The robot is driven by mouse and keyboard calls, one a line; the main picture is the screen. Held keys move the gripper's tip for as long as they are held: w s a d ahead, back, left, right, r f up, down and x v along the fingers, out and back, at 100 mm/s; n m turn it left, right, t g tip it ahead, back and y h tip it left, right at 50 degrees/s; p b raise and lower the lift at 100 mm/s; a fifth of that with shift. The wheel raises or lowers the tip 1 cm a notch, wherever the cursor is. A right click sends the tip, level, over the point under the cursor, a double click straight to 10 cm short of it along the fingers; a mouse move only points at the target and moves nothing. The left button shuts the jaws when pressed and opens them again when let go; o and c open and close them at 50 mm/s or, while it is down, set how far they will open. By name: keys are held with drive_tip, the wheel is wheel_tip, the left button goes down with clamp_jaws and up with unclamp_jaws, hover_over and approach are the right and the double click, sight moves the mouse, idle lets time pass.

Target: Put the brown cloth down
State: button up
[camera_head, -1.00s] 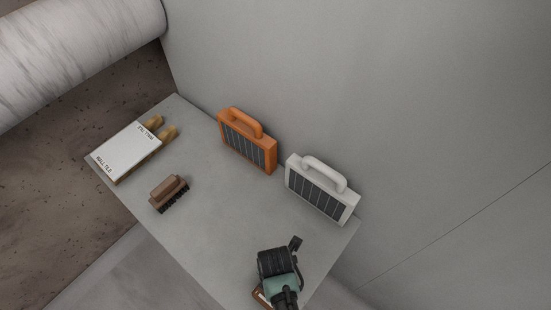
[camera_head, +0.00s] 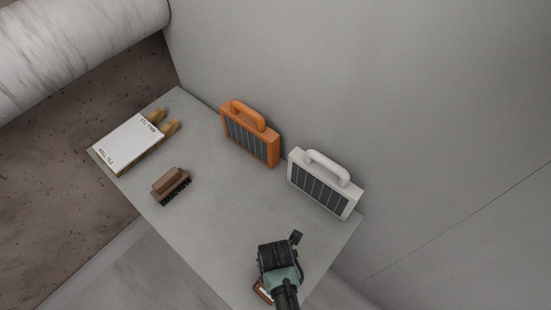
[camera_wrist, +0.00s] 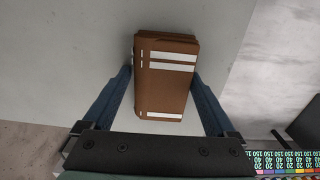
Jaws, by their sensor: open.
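The brown cloth (camera_wrist: 165,87), folded with white stripes, lies between the two fingers of my gripper (camera_wrist: 163,80) in the wrist view. It appears to rest on the stone slab near the slab's edge. My gripper is open, with one finger on each side of the cloth. In the head view my gripper (camera_head: 268,284) is at the near end of the slab, and only a small brown and white piece of the cloth (camera_head: 262,291) shows beside it; the rest is hidden.
The slab's middle is clear.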

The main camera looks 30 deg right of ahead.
drive_tip(key=shift+s+d+f, duration=0.1)
drive_tip(key=shift+s+f, duration=0.2)
drive_tip(key=shift+s, duration=0.2)
wheel_tip(320, 180, up, 14)
drive_tip(key=shift+w+a, duration=0.3)
